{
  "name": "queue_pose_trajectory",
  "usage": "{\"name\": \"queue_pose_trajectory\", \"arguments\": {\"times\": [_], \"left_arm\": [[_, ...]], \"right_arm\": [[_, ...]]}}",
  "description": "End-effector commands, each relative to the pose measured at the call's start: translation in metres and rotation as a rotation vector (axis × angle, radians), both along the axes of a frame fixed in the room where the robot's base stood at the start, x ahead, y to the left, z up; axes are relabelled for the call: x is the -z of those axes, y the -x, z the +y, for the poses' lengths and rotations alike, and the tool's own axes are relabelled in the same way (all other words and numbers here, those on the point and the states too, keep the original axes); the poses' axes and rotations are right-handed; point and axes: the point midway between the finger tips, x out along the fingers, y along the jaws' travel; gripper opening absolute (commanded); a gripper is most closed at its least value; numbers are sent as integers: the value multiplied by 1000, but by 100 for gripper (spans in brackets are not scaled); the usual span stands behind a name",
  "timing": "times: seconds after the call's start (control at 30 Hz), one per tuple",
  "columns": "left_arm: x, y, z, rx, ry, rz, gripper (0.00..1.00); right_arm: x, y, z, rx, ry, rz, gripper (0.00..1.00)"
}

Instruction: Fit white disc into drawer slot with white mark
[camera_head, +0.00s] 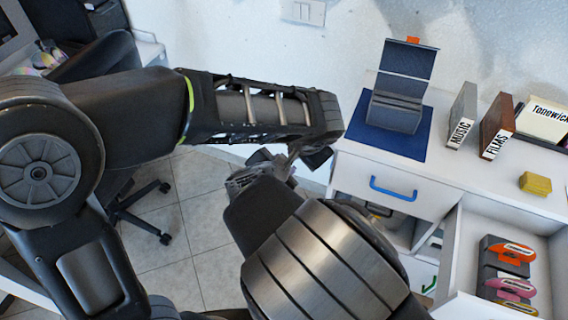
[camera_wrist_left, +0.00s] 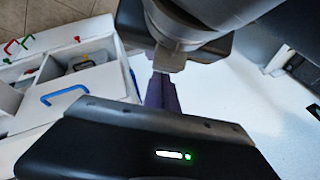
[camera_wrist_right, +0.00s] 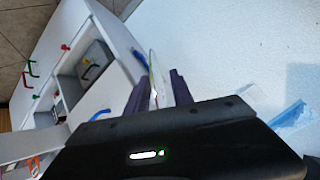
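A thin pale disc-like piece (camera_wrist_right: 155,88) shows nearly edge-on between the fingers of my right gripper (camera_wrist_right: 158,80) in the right wrist view. The fingers stand apart there, and whether they press on it is unclear. In the head view the right gripper (camera_head: 265,168) is partly hidden and no disc shows. My left gripper (camera_wrist_left: 161,92) has its fingers together, with nothing visible between them. In the head view the left gripper (camera_head: 318,157) is close to the right one, left of the cabinet. The white-marked slot is not visible.
An open drawer (camera_head: 456,235) at the lower right holds several coloured labelled pieces (camera_head: 508,255). A grey-blue stand (camera_head: 400,88) is on a blue mat (camera_head: 420,145). MUSIC (camera_head: 462,112) and FILMS (camera_head: 497,125) boxes and a yellow block (camera_head: 535,184) stand on the cabinet top.

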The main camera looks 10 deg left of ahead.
Motion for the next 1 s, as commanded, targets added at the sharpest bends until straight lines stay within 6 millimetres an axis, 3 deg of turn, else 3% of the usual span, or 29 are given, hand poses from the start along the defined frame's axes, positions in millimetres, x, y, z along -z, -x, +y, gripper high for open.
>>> {"name": "queue_pose_trajectory", "arguments": {"times": [0.2,0.57,1.0], "left_arm": [[0,0,0,0,0,0,0],[0,0,0,0,0,0,0],[0,0,0,0,0,0,3]], "right_arm": [[0,0,0,0,0,0,28],[0,0,0,0,0,0,0],[0,0,0,0,0,0,0]]}}
